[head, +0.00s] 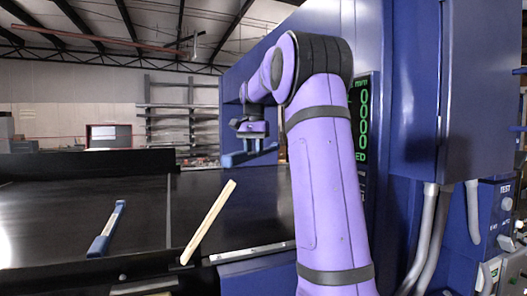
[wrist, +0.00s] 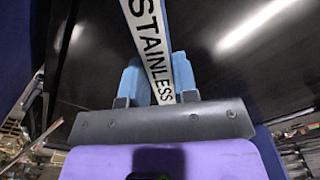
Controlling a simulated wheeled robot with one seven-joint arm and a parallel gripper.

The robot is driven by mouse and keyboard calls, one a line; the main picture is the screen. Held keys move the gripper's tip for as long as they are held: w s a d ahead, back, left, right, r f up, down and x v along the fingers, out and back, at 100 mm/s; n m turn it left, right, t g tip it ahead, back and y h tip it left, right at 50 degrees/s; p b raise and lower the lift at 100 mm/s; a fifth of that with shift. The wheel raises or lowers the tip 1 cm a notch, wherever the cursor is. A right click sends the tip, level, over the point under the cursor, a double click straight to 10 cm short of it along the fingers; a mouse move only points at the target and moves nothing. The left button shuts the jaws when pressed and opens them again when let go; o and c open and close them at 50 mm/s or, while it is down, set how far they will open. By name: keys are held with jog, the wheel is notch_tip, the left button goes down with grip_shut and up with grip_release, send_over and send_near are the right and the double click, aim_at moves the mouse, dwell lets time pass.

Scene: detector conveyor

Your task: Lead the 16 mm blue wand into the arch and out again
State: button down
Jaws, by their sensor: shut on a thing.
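My gripper (head: 250,143) is shut on a blue wand (head: 240,158) and holds it level above the black conveyor. In the wrist view the wand has a white face lettered STAINLESS (wrist: 153,50), with blue on both sides at the grip. The blue arch (head: 230,88) stands behind and to the right of my gripper. My arm hides much of its opening, so I cannot tell whether the wand's far end is inside.
A second blue-ended wand (head: 104,232) lies on the conveyor (head: 60,200) at the left. A tan wand (head: 208,222) lies slanted near the front rail (head: 250,252). A green display (head: 364,125) reads zeros. Blue cabinets and pipes (head: 430,215) stand at the right.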

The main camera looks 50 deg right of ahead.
jog(key=w+a, duration=0.6)
jog(key=a, duration=0.5)
jog(key=w+a, duration=0.6)
jog(key=a, duration=0.4)
jog(key=shift+a, duration=0.35)
